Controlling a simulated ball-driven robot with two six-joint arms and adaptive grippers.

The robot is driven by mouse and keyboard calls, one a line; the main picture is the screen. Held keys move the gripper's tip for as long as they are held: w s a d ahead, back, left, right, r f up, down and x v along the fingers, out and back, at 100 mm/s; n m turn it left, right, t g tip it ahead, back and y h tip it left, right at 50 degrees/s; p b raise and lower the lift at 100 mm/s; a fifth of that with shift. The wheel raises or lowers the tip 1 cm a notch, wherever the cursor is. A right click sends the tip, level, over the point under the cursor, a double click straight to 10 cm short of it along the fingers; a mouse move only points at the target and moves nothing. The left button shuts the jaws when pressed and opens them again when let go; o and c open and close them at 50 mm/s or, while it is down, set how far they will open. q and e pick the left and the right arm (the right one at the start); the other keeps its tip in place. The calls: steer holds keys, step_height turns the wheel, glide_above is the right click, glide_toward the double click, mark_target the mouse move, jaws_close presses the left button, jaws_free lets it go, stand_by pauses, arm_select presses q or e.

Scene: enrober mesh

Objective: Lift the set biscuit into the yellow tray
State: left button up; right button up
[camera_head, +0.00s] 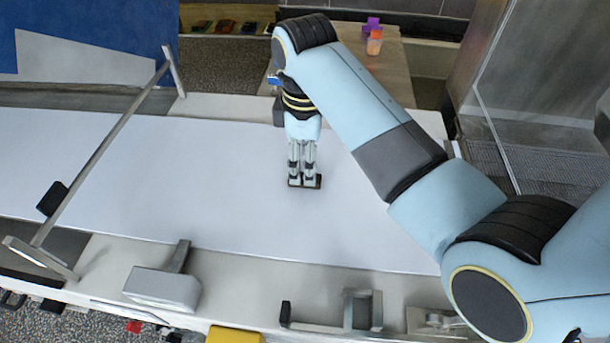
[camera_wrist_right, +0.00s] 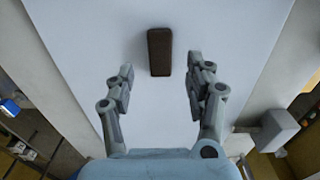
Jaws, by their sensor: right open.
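The set biscuit is a dark brown bar (camera_wrist_right: 159,52) lying on the white belt (camera_wrist_right: 100,40). In the wrist view it lies just ahead of my right gripper (camera_wrist_right: 160,80), roughly centred between the two spread fingertips. In the head view my right gripper (camera_head: 303,172) points down at the belt, and the biscuit (camera_head: 305,184) shows as a dark patch at its fingertips, partly hidden by them. The right gripper is open and empty. A yellow edge (camera_head: 233,336), possibly the yellow tray, shows at the bottom of the head view, mostly cut off. My left gripper is not in view.
A metal rail (camera_head: 105,145) on posts crosses the belt at the left. A grey box-shaped fixture (camera_head: 162,287) and a metal bracket (camera_head: 355,312) stand along the near edge. Purple and orange blocks (camera_head: 374,38) sit on a wooden surface behind. The belt around the biscuit is clear.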

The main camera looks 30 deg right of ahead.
mark_target(318, 178)
step_height(318, 178, down, 4)
steer(key=shift+r+p, duration=0.15)
steer(key=shift+p, duration=0.2)
steer(key=shift+f, duration=0.2)
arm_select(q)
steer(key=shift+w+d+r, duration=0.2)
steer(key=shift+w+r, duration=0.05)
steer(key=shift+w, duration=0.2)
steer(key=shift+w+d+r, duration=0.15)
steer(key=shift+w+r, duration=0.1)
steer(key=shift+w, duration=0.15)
arm_select(e)
steer(key=c, duration=0.4)
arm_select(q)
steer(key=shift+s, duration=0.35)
arm_select(e)
steer(key=c, duration=0.5)
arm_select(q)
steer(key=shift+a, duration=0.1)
arm_select(e)
steer(key=shift+c, duration=0.2)
